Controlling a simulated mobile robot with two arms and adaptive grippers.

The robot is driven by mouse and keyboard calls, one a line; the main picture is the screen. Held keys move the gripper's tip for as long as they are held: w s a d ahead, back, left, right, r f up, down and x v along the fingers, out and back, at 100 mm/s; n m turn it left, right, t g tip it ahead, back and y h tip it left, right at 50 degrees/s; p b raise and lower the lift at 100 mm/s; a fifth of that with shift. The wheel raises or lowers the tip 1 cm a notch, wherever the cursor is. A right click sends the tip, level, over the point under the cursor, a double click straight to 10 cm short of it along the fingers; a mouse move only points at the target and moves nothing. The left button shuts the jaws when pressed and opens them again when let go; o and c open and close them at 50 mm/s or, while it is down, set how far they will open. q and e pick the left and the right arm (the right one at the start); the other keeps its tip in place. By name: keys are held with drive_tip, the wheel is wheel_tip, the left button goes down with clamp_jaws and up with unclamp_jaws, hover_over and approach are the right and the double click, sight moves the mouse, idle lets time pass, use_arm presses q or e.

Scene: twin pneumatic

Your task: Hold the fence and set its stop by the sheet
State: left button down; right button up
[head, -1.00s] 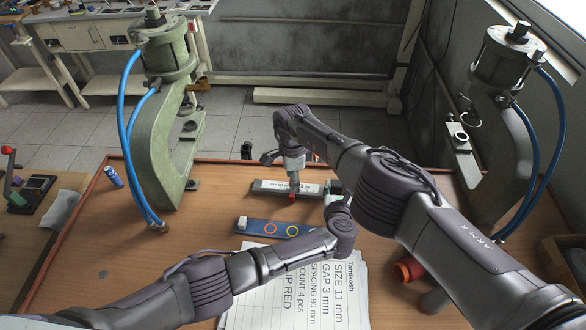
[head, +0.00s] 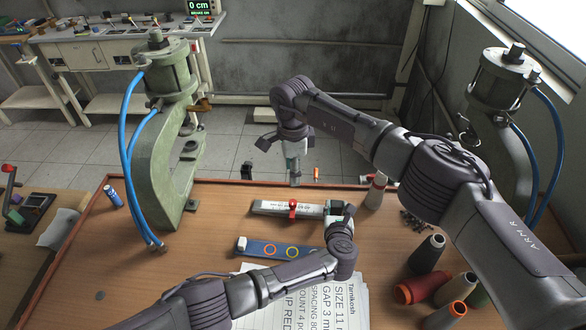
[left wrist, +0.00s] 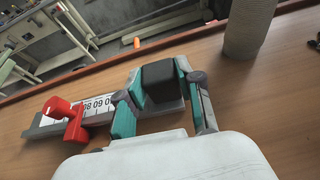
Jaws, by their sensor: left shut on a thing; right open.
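The fence (head: 270,207), a pale bar with a printed scale, lies on the wooden bench. My right gripper (head: 294,178) is open and empty, above and behind the stop. The white printed sheet (head: 340,299) lies in front, partly hidden by my left arm; it reads SIZE 11, GAP 3.
A blue strip with rings (head: 262,248) lies in front of the fence. Green presses stand at the left (head: 165,150) and right (head: 497,130). Thread cones (head: 424,288) stand and lie at right. A display (head: 200,7) at the back reads 0 cm.

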use_arm(q)
drive_tip(key=c, duration=0.7)
unclamp_jaws()
drive_tip(key=v, duration=1.2)
